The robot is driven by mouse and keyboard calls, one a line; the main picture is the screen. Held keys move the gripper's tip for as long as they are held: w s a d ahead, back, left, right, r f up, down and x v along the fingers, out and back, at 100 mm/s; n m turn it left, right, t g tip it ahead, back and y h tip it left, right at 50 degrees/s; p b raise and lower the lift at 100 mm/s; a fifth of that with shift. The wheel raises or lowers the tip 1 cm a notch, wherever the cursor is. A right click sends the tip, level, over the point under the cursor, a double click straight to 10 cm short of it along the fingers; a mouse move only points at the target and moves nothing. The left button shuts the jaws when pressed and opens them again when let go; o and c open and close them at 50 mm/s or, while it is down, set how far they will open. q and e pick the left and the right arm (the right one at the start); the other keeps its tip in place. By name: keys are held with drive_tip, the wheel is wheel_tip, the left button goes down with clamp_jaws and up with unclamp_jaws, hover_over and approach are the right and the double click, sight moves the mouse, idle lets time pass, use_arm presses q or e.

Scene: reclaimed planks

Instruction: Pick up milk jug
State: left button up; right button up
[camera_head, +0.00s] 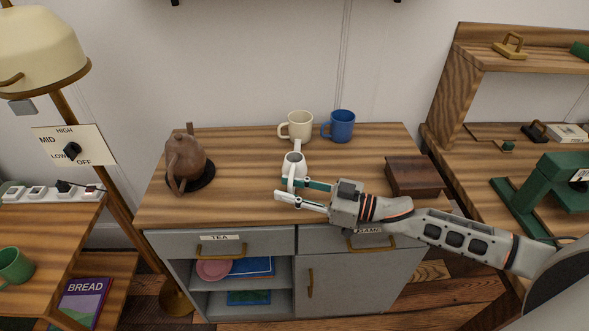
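The white milk jug (295,160) stands upright on the wooden counter top (240,205), with its handle toward me. My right gripper (281,188) comes in from the right at the jug's near side. Its two fingers are apart, one behind the other, and the lower part of the jug's handle shows at the gap between them. I cannot tell whether either finger touches the handle. My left gripper is not in view.
A cream mug (300,125) and a blue mug (342,126) stand behind the jug. A brown teapot (187,160) sits on a dark round mat to the left. A dark wooden box (414,176) is to the right. Bare counter lies between teapot and jug.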

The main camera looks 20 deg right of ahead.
clamp_jaws()
drive_tip(key=shift+r, duration=0.1)
